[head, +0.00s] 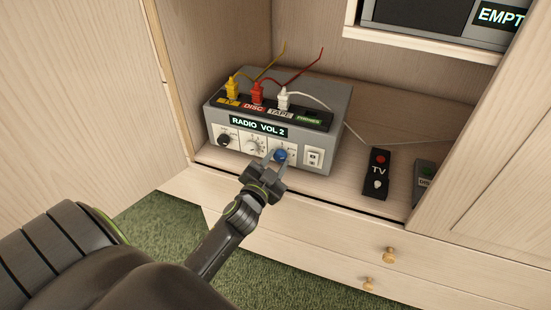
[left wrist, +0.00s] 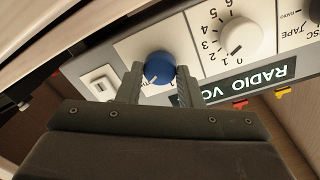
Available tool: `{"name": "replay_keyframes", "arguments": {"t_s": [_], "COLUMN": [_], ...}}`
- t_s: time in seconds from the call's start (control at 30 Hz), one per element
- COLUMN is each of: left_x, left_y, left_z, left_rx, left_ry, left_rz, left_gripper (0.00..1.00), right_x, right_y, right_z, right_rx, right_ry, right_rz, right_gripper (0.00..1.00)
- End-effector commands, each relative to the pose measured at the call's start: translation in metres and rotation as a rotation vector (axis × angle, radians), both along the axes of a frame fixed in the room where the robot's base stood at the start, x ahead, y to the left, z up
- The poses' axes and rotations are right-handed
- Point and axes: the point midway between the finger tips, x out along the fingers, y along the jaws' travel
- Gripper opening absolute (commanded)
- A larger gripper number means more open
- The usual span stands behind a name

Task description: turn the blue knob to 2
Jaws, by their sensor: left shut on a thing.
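The blue knob (head: 281,154) is on the front of a grey box, right of a white knob and left of a white switch. The display (head: 259,127) on the box reads "RADIO VOL 2". My left gripper (head: 277,161) is shut on the blue knob, a finger on each side. In the left wrist view the blue knob (left wrist: 158,67) sits between the fingertips, with a small white mark on its face. Its scale is mostly hidden there by the fingers. My right gripper is not in view.
The grey box (head: 340,110) stands on a cabinet shelf. Yellow, red and white plugs (head: 257,93) with cables stand on top. A white knob (head: 252,145) and a black knob (head: 224,139) are to the left. A TV remote (head: 378,172) lies to the right. Drawers (head: 320,240) are below.

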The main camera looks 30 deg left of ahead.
Motion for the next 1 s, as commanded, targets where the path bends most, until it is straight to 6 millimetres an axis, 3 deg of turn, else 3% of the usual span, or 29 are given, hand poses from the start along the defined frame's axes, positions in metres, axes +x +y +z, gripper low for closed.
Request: {"name": "replay_keyframes", "arguments": {"t_s": [0.5,1.0], "left_x": [0.000,0.000], "left_y": [-0.001,-0.001], "left_z": [0.002,0.000], "left_rx": [0.368,0.464], "left_ry": [0.089,0.111], "left_rz": [0.000,0.000], "left_gripper": [0.10,0.10], "right_x": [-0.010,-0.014], "right_y": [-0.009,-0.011], "right_z": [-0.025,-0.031], "right_rx": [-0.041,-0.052], "right_ry": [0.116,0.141], "right_rz": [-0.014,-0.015], "right_gripper": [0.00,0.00]}}
